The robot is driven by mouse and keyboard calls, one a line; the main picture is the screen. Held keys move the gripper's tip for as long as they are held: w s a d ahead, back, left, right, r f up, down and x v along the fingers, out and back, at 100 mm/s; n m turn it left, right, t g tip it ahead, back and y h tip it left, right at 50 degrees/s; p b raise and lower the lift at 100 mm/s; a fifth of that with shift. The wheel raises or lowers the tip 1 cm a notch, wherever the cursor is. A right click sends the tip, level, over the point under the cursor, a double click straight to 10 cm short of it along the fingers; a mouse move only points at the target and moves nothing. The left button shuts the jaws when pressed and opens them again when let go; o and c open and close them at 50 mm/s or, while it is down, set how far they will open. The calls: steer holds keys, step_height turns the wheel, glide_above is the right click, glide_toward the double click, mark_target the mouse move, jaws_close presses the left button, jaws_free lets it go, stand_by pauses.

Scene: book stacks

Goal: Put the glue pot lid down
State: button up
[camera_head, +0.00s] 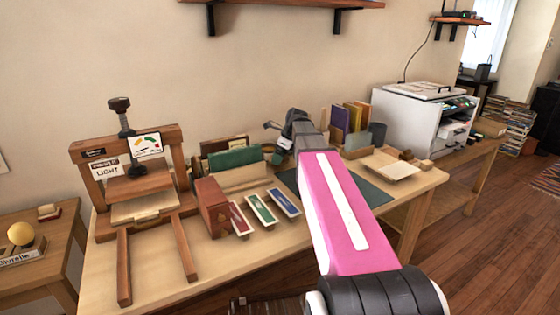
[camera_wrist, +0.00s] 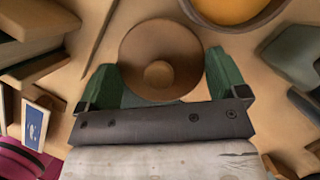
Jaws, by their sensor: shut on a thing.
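The glue pot lid (camera_wrist: 160,50) is a round brown disc with a small knob, in the middle of the wrist view. My gripper (camera_wrist: 160,75) is shut on it, with a green finger at each side. The open glue pot (camera_wrist: 240,10), with orange-yellow contents, stands just beyond the lid to the right, apart from it. Whether the lid touches the wooden table (camera_wrist: 110,40) is not clear. In the head view my gripper (camera_head: 283,132) is over the back of the workbench (camera_head: 260,255), mostly behind my arm; the lid and pot are not distinguishable there.
A wooden book press (camera_head: 130,165) stands at the left of the bench. A red-brown box (camera_head: 212,206) and several coloured cards (camera_head: 262,208) lie near the front. Upright books (camera_head: 340,124) and a dark cup (camera_head: 377,133) stand right of my arm.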

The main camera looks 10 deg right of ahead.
mark_target(280, 168)
steer(key=shift+f, duration=1.15)
steer(key=shift+s+f, duration=0.1)
steer(key=shift+f, duration=0.55)
steer(key=o, duration=0.6)
steer(key=shift+f, duration=0.1)
steer(key=shift+r, duration=0.6)
steer(key=v, duration=1.2)
steer(key=shift+r, duration=0.15)
